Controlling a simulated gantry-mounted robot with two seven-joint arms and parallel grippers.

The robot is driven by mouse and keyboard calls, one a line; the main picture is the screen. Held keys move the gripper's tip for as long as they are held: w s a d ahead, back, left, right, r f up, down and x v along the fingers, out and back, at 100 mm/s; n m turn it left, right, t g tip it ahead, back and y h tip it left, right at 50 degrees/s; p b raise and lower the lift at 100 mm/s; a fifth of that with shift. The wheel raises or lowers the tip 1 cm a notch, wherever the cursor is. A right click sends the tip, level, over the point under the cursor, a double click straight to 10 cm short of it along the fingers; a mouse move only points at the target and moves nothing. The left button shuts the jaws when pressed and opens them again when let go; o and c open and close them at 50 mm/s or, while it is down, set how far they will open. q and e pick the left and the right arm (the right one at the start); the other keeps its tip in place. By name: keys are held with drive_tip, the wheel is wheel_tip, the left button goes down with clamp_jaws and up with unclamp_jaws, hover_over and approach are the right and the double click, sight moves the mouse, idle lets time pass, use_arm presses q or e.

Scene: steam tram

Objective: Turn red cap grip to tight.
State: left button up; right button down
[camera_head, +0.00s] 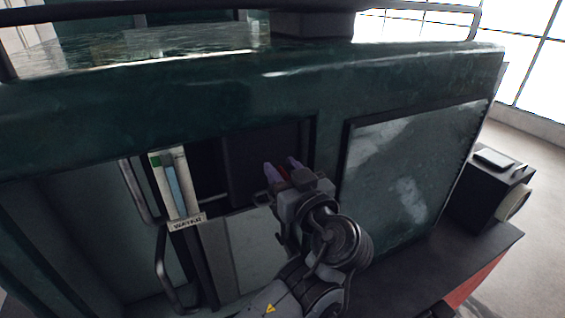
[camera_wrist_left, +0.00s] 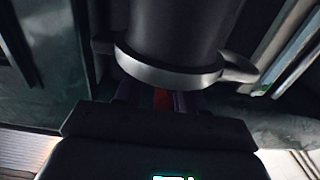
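My left gripper (camera_head: 281,166) is at the window-like opening in the dark green tram side, its two purple-grey fingers standing apart. A small red part, which looks like the red cap grip (camera_head: 283,173), shows between the fingers. In the left wrist view the red grip (camera_wrist_left: 162,98) sits between the fingers of the left gripper (camera_wrist_left: 152,98), nearer the right one, with a dark gap on its left. A dark cylinder (camera_wrist_left: 172,35) with a grey ring hides part of it. Contact with the fingers is not clear. My right gripper is not in view.
A gauge (camera_head: 175,185) with a "WATER" plate (camera_head: 187,222) stands left of the gripper. Curved handrails (camera_head: 163,265) are further left. A glossy panel (camera_head: 405,180) is on the right. A black box with a lamp (camera_head: 512,202) stands at far right.

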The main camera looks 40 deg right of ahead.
use_arm(q)
drive_tip(key=shift+w, duration=0.2)
clamp_jaws()
drive_tip(key=shift+f, duration=0.1)
